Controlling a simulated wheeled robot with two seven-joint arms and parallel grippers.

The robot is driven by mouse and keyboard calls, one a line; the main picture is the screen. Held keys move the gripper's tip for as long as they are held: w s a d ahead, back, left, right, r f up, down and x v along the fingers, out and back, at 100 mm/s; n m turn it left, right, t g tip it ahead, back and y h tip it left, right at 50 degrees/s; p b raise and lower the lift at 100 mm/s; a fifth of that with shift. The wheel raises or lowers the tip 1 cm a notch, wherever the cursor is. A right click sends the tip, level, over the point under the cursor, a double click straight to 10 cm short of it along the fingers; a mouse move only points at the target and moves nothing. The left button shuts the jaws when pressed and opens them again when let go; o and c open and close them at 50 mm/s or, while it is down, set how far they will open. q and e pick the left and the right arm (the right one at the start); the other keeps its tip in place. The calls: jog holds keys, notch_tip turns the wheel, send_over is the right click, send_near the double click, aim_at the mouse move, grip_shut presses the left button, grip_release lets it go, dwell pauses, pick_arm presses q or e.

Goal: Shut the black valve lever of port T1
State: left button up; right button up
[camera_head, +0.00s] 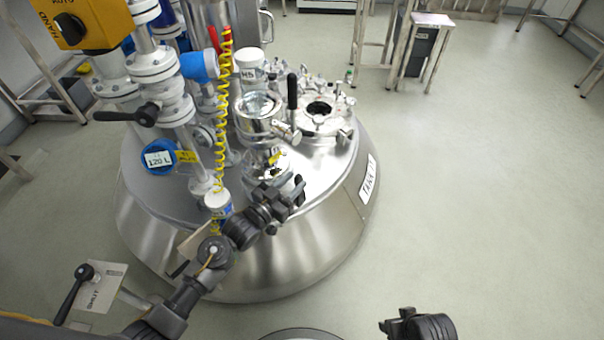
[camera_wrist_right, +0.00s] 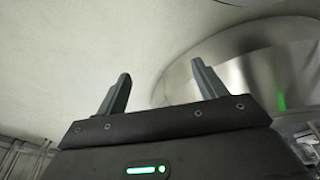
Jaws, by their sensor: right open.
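No T1 label is readable. An upright black lever (camera_head: 292,91) stands on a small steel valve (camera_head: 287,132) on the tank lid, between the glass-topped port and the round open port. Another black lever (camera_head: 128,115) lies level on the white pipework at left. A third black lever (camera_head: 70,295) slants beside a plate reading SHUT at lower left. My left gripper (camera_head: 291,190) is over the front of the lid, below and apart from the upright lever; its jaw opening is unclear. My right gripper (camera_head: 396,325) is low at the front; its fingers are apart and empty in the right wrist view (camera_wrist_right: 160,88).
The steel tank (camera_head: 275,270) fills the middle. A white-capped jar (camera_head: 250,67), a coiled yellow hose (camera_head: 223,110) and flanged white pipes (camera_head: 152,67) crowd the lid's left and back. The open port (camera_head: 319,108) has clamps around it. The floor (camera_head: 480,180) at right is clear.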

aim_at(301, 175)
pick_arm(q)
jog(key=x, duration=0.4)
jog(key=shift+w+d, duration=0.25)
jog(key=shift+w, duration=0.1)
pick_arm(e)
jog(key=shift+r, duration=0.75)
pick_arm(q)
grip_shut()
jog(key=shift+a, duration=0.1)
pick_arm(e)
jog(key=shift+f, duration=0.1)
